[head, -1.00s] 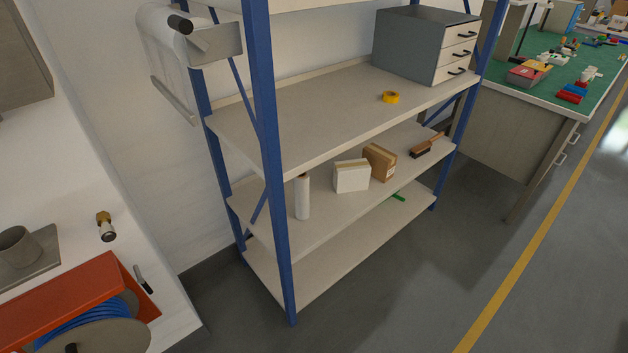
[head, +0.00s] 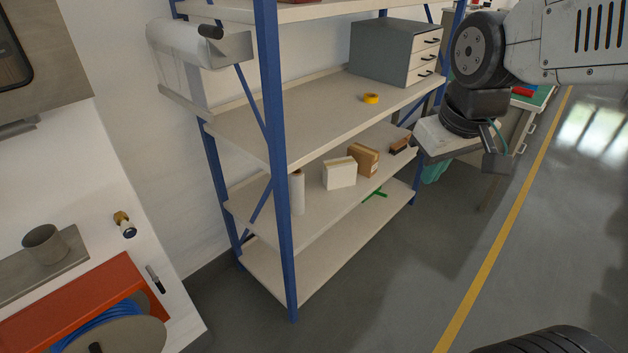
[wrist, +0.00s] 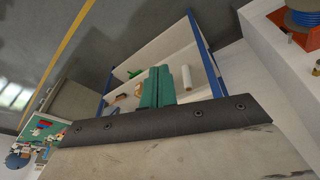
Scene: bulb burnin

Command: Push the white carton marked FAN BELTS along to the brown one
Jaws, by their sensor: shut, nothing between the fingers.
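The white carton (head: 339,174) stands on the middle shelf of the blue-post rack in the head view; its marking is too small to read. The brown carton (head: 368,162) stands just to its right, and I cannot tell whether they touch. My gripper (head: 433,172) hangs beyond the rack's right end, apart from both cartons, with its teal fingers partly hidden behind its body. In the wrist view the teal fingers (wrist: 157,87) are shut and empty. They cover part of the shelf, and the white carton cannot be made out there.
A white roll (head: 297,192) stands left of the cartons, by the front blue post (head: 273,150). A brush (head: 400,146) lies right of them. A green item (head: 375,194) is lower down. The upper shelf holds yellow tape (head: 371,98) and a drawer cabinet (head: 393,52). Floor in front is clear.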

